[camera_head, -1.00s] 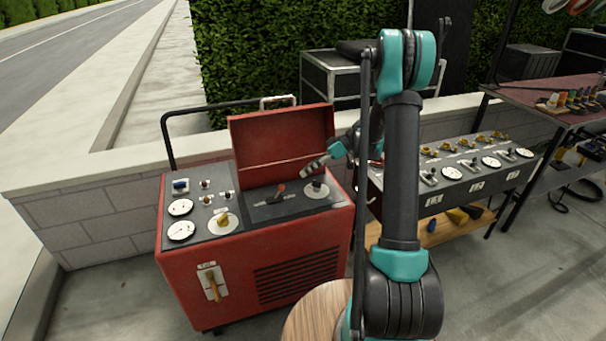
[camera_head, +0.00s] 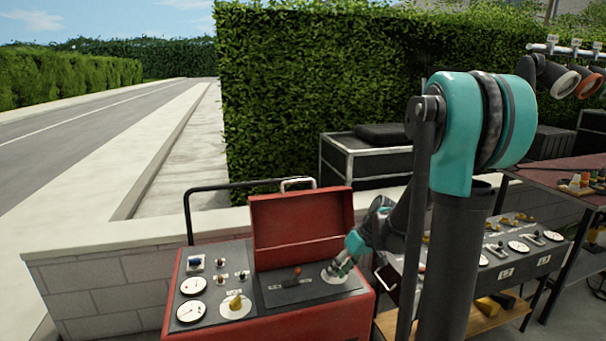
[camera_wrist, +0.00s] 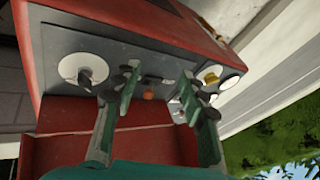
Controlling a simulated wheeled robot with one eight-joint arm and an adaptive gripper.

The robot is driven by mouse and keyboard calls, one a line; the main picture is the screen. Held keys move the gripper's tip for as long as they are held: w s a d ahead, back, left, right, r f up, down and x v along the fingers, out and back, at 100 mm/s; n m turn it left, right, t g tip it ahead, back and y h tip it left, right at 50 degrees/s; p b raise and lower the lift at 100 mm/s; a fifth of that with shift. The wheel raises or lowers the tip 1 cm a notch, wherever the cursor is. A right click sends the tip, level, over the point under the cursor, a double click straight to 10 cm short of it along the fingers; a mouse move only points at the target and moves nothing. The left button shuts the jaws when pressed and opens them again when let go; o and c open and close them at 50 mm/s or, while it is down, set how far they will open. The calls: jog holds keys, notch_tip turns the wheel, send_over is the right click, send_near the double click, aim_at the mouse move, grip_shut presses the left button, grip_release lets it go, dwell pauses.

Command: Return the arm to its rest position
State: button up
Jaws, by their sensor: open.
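My gripper (camera_head: 340,268) hangs over the right part of the red machine's panel, close to the round white dial plate with a knob (camera_head: 335,274). In the wrist view my gripper (camera_wrist: 165,97) shows two fingers apart with nothing between them. A red-tipped lever (camera_head: 296,272) stands on the panel left of the gripper in the head view. It shows as an orange-red tip (camera_wrist: 149,95) between and beyond the fingers in the wrist view. The red machine (camera_head: 270,329) has its lid (camera_head: 300,226) raised behind the panel. Contact between the fingers and the panel cannot be told.
Gauges (camera_head: 192,286) and a yellow knob (camera_head: 235,302) are on the panel's left. A grey control bench (camera_head: 530,262) stands at right, with a red-topped table (camera_head: 560,170) beyond. A low wall (camera_head: 105,278) and a hedge (camera_head: 310,100) lie behind.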

jog(key=s+d+f+m+t+h, duration=0.1)
jog(key=s+d+m+h, duration=0.2)
jog(key=s, duration=0.5)
jog(key=s+d+f+m+t+h, duration=0.1)
jog(key=s+d+m+t+h, duration=0.1)
jog(key=s+d, duration=0.3)
jog(key=s+m, duration=0.1)
jog(key=s, duration=0.2)
jog(key=shift+d+f+h, duration=0.2)
jog(key=shift+f+h, duration=0.15)
jog(key=shift+h, duration=0.05)
dwell(0.8)
